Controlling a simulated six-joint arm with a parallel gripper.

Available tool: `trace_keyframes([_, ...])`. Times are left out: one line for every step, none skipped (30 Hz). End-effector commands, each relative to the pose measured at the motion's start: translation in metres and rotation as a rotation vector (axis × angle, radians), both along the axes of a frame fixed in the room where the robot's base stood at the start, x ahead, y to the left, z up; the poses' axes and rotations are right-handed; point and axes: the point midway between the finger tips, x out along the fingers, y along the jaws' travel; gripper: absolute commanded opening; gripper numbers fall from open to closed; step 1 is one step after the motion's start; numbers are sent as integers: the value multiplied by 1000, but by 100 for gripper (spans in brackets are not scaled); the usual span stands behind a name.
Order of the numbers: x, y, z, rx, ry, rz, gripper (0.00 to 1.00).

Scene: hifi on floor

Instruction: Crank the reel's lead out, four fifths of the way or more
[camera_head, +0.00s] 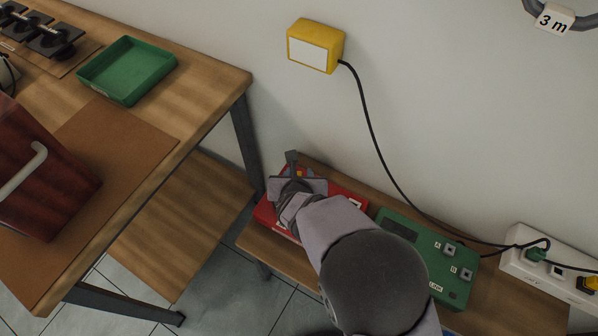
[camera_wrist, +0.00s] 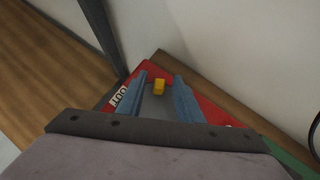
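A red box (camera_head: 264,211) with a white label stands on the low bench, mostly hidden behind my gripper and arm. In the wrist view the red box (camera_wrist: 207,103) shows a label reading "OUT" (camera_wrist: 118,97). A small yellow block, perhaps the crank's knob (camera_wrist: 159,87), stands up from a grey part on it. My gripper (camera_wrist: 160,76) points down at the box, its two blue fingers apart, one on each side of the yellow block, with a gap visible on both sides. My gripper (camera_head: 297,172) is over the box's back left in the head view. No lead from the red box is visible.
A yellow wall box (camera_head: 315,46) has a black lead running down to the right. A wooden table (camera_head: 205,90) with a green tray (camera_head: 126,71) is at left.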

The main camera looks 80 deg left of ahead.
Motion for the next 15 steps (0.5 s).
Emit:
trace_keyframes([1, 2, -4, -1, 0, -1, 33])
trace_keyframes([1, 4, -5, -1, 0, 0, 33])
trace_keyframes([2, 5, -6, -1, 0, 0, 33])
trace_keyframes([2, 6, -7, -1, 0, 0, 33])
trace_keyframes([2, 7, -8, -1, 0, 0, 33])
trace_keyframes([2, 7, -9, -1, 0, 0, 33])
trace_keyframes([2, 8, -9, -1, 0, 0, 33])
trace_keyframes([2, 8, -9, -1, 0, 0, 33])
trace_keyframes([2, 8, -9, -1, 0, 1, 33])
trace_keyframes([2, 8, -9, -1, 0, 0, 33])
trace_keyframes([2, 8, -9, -1, 0, 1, 33])
trace_keyframes([2, 8, -9, -1, 0, 0, 33])
trace_keyframes([2, 8, -9, -1, 0, 0, 33])
trace_keyframes([2, 8, -9, -1, 0, 0, 33])
trace_keyframes([2, 8, -9, 0, 0, 0, 30])
